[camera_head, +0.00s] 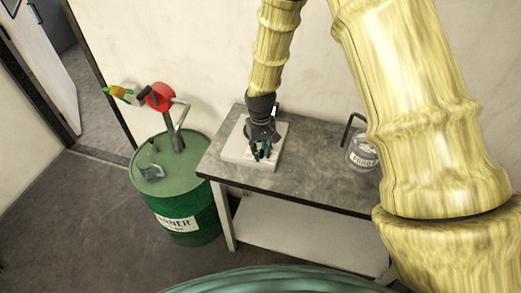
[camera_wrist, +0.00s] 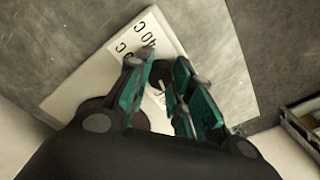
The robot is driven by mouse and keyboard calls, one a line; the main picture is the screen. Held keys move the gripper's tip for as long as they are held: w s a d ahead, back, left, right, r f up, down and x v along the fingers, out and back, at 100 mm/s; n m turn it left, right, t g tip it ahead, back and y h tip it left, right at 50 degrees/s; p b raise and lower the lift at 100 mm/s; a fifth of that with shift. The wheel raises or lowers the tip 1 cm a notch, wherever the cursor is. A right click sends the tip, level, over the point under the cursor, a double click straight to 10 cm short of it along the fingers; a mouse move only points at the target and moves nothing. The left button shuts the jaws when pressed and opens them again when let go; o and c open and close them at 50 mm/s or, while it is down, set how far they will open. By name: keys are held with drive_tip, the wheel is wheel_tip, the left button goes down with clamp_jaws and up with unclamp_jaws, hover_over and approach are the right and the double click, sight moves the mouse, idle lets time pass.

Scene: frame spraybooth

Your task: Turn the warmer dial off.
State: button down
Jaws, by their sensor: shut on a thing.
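The warmer (camera_head: 238,150) is a pale, flat box at the left part of the grey bench top. In the wrist view its white face (camera_wrist: 95,72) carries labels reading "40 C". My gripper (camera_head: 264,150) is over the warmer's front part, pointing down. In the wrist view its teal-lined fingers (camera_wrist: 160,95) are close together around a small dark piece with a pale mark, which looks like the dial (camera_wrist: 162,78). The fingers hide most of the dial, so its setting cannot be read.
The grey bench (camera_head: 315,160) has a lower white shelf (camera_head: 300,235). A clear jar (camera_head: 362,150) with a label stands at the bench's right. A green drum (camera_head: 180,205) with a red-and-grey pump stands left of the bench. A door opening is at far left.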

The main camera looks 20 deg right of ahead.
sight(261, 151)
drive_tip(key=n, duration=0.5)
drive_tip(key=shift+s+f+n, duration=0.1)
drive_tip(key=shift+n, duration=0.2)
idle(0.4)
drive_tip(key=c, duration=1.2)
unclamp_jaws()
drive_tip(key=shift+r, duration=0.2)
wheel_tip(261, 151, up, 12)
drive_tip(key=shift+f, duration=0.15)
